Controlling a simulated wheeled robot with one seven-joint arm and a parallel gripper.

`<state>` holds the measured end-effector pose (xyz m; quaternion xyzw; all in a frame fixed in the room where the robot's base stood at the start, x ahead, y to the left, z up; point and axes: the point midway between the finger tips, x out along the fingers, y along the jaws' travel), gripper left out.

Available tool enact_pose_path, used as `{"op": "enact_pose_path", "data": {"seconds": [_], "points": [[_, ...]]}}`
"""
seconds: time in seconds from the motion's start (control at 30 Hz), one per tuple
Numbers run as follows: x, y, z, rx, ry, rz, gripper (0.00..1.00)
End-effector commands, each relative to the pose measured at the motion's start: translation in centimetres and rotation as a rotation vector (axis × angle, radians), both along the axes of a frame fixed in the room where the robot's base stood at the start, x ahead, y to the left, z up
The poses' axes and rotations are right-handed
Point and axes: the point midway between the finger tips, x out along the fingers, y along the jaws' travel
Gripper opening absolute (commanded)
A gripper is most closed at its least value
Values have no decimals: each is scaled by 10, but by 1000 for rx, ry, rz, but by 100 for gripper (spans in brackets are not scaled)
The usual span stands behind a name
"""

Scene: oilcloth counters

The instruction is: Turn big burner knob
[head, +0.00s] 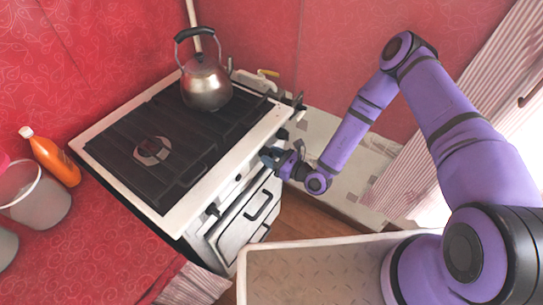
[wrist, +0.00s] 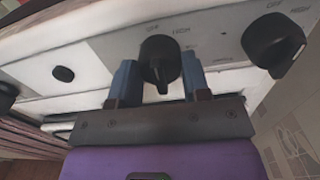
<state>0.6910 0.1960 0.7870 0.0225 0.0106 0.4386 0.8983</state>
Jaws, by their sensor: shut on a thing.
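The stove (head: 172,222) has a white body, a dark grate top and a front panel with black knobs. In the wrist view a black knob (wrist: 159,58) marked OFF and HIGH sits between the two blue fingers of my gripper (wrist: 160,80), which is shut on it. Its pointer ridge points down in that picture. Another black knob (wrist: 275,42) with the same marks is to the right, clear of the fingers. In the head view my gripper (head: 270,158) is at the stove's front panel, and the held knob is hidden there.
A metal kettle (head: 206,82) stands on the stove's grate. An orange bottle (head: 55,160) and a clear container (head: 38,200) stand on the red counter (head: 95,255) at left. The oven door handle (head: 258,205) juts out below the panel.

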Motion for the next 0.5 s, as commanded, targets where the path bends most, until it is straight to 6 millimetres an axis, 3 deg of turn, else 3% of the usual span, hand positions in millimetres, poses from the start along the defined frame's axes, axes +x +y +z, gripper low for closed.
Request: {"op": "enact_pose_path", "data": {"seconds": [0.5], "points": [[-1,-1,-2,-44,-48,0,20]]}}
